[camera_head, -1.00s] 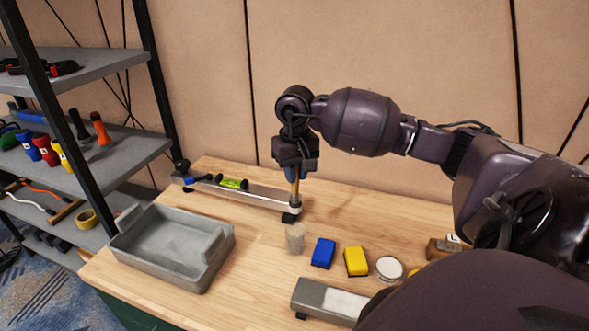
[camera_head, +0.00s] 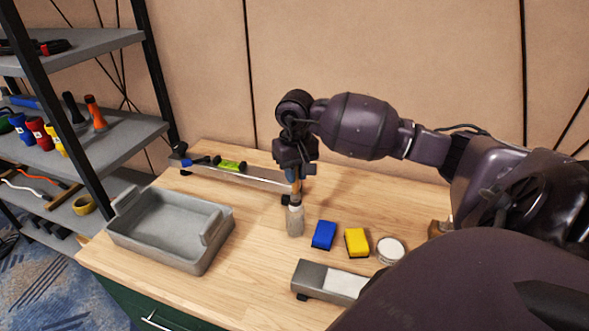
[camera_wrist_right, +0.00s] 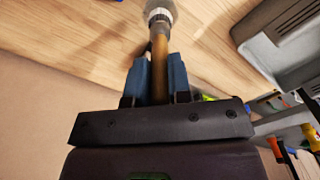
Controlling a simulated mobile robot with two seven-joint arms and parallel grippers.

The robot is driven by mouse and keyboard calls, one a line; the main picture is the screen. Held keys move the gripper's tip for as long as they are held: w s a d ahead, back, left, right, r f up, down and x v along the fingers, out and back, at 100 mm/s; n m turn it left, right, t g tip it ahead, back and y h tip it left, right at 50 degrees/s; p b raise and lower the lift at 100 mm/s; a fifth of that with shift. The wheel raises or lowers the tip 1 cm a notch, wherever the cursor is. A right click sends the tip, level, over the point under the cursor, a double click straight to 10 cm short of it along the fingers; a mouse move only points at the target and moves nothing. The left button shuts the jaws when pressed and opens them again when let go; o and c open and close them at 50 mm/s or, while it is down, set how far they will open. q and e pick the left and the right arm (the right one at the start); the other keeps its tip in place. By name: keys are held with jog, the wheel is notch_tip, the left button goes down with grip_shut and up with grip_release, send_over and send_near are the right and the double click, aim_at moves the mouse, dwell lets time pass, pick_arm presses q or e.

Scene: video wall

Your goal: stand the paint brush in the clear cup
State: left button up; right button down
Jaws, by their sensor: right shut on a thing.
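My right gripper (camera_head: 293,175) is shut on the paint brush (camera_head: 297,188), which hangs upright with its wooden handle between the fingers. The brush's lower end is at the mouth of the clear cup (camera_head: 295,222) on the table. I cannot tell how far it reaches inside. In the right wrist view, the blue-grey fingers (camera_wrist_right: 160,80) hold the brush handle (camera_wrist_right: 159,58), and the brush's pale metal collar (camera_wrist_right: 159,16) shows at the top. My left gripper is not in view.
A grey tray (camera_head: 125,238) stands at the left of the wooden table. A blue block (camera_head: 324,235), a yellow block (camera_head: 357,241) and a round white-topped tin (camera_head: 390,248) lie right of the cup. A level (camera_head: 255,174) lies behind. A shelf (camera_head: 110,135) stands at left.

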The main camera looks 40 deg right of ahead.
aim_at(295, 193)
jog(key=shift+f+b, duration=1.55)
jog(key=shift+f, duration=1.05)
jog(key=shift+f+b, duration=0.15)
jog(key=shift+b, duration=0.25)
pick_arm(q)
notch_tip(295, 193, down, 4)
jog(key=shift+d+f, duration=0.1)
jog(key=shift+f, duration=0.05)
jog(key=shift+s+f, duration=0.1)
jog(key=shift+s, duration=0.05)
pick_arm(e)
jog(key=c, duration=1)
grip_release()
jog(key=shift+o, duration=0.2)
notch_tip(295, 193, up, 11)
jog(key=shift+f, duration=0.1)
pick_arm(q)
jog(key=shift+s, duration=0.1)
